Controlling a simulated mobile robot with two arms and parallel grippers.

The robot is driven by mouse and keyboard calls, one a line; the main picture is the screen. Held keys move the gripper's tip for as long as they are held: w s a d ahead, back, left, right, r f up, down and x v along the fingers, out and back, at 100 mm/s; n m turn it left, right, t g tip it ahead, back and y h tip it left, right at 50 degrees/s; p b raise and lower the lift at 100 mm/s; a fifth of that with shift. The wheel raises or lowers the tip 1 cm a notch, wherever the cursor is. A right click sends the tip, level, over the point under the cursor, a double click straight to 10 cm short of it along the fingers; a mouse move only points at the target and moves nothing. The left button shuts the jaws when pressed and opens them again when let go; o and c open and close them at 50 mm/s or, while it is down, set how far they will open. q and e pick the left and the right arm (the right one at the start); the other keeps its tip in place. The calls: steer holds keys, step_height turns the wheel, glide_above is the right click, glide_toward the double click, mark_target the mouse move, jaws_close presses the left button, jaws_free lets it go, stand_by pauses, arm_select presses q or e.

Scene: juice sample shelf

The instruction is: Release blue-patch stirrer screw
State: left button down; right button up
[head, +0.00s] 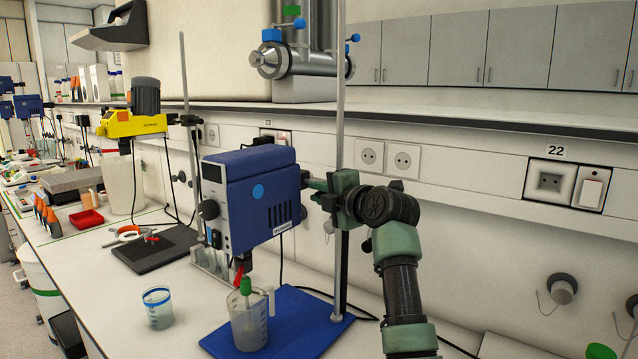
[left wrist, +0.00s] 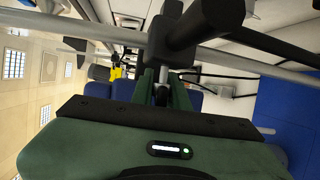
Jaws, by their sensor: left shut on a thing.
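My left gripper (head: 318,188) is at the right side of the stirrer, by the rod. In the left wrist view its green fingers (left wrist: 163,92) are shut on a small part of the dark clamp (left wrist: 168,40), seemingly the screw. My right gripper is not in view.
The stand's blue base (head: 290,325) lies on the white bench. A cup with a blue rim (head: 157,310) stands left of it. A yellow stirrer (head: 135,122) and a dark plate (head: 155,250) are farther back. A shelf edge (head: 480,122) runs behind the rod.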

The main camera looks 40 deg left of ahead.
arm_select(q)
steer(key=h+p, duration=0.2)
steer(key=p, duration=0.1)
steer(key=shift+d+r+n+h, duration=0.1)
steer(key=shift+d+n+h, duration=0.05)
steer(key=shift+n+h, duration=0.2)
steer(key=shift+f+n+h+p, duration=0.35)
steer(key=shift+h+p, duration=0.25)
steer(key=shift+h, duration=0.25)
steer(key=shift+w+d+f+h+p, duration=0.1)
steer(key=shift+h+p, duration=0.05)
steer(key=shift+h, duration=0.25)
steer(key=shift+d+f+h+p, duration=0.1)
steer(key=shift+h+p, duration=0.05)
steer(key=shift+h, duration=0.25)
steer(key=h, duration=0.3)
steer(key=d+f+n+h, duration=0.1)
steer(key=h, duration=0.2)
steer(key=d+n+h, duration=0.1)
steer(key=h, duration=0.2)
steer(key=shift+f+b, duration=0.2)
steer(key=shift+b, duration=0.1)
steer(key=shift+n, duration=0.3)
steer(key=c, duration=1.4)
jaws_free()
steer(key=shift+w+f, duration=0.1)
steer(key=shift+w, duration=0.05)
steer(key=shift+c, duration=0.2)
